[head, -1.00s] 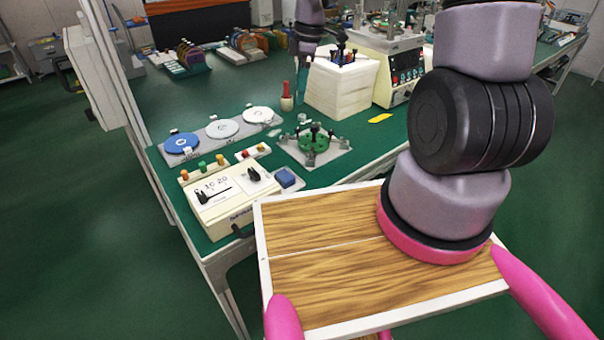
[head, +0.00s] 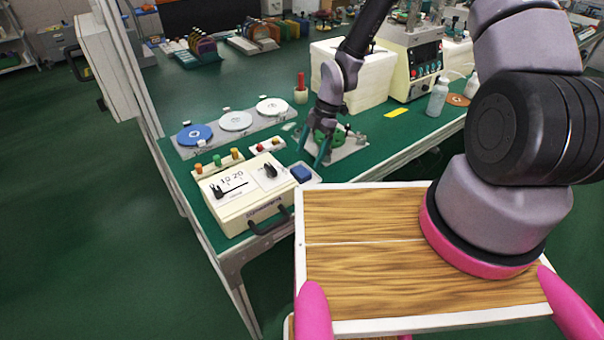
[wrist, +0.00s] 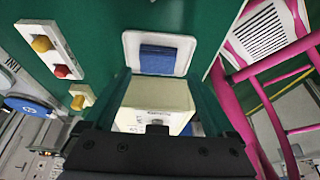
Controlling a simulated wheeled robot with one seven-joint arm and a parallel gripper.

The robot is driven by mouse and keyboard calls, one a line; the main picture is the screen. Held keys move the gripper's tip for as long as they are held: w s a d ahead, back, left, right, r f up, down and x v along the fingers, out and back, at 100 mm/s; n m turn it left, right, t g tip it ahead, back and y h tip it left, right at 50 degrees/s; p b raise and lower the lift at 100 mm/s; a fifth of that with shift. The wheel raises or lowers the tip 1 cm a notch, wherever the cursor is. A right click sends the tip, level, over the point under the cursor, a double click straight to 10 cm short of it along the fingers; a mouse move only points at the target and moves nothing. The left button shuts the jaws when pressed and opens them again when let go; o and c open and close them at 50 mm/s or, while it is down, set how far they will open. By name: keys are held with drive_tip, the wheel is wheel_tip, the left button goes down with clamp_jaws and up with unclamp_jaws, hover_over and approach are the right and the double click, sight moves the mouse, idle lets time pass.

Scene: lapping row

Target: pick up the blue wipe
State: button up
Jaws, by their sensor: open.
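The blue wipe (head: 301,173) is a small flat square on a pale tray (head: 315,181) at the table's front edge, just right of the cream control box. In the wrist view the wipe (wrist: 158,59) lies on its white tray (wrist: 184,45), ahead of my fingers. My gripper (head: 311,157) is open and points down just behind the wipe in the head view. In the wrist view my gripper (wrist: 160,78) has its fingers apart on either side of the picture's middle, with nothing held between them. I cannot tell its exact height above the table.
The cream control box (head: 241,195) stands left of the wipe, and a button strip (head: 264,148) lies behind it. Blue and white discs (head: 235,121) lie further back. A metal fixture (head: 350,145) is right of my gripper. A white block (head: 345,75) and a bottle (head: 438,97) stand behind.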

sight(301, 170)
drive_tip(key=shift+x, duration=2.7)
drive_tip(key=shift+w+a+r, duration=0.1)
drive_tip(key=shift+a, duration=0.1)
drive_tip(key=c, duration=1.1)
wheel_tip(301, 170, up, 10)
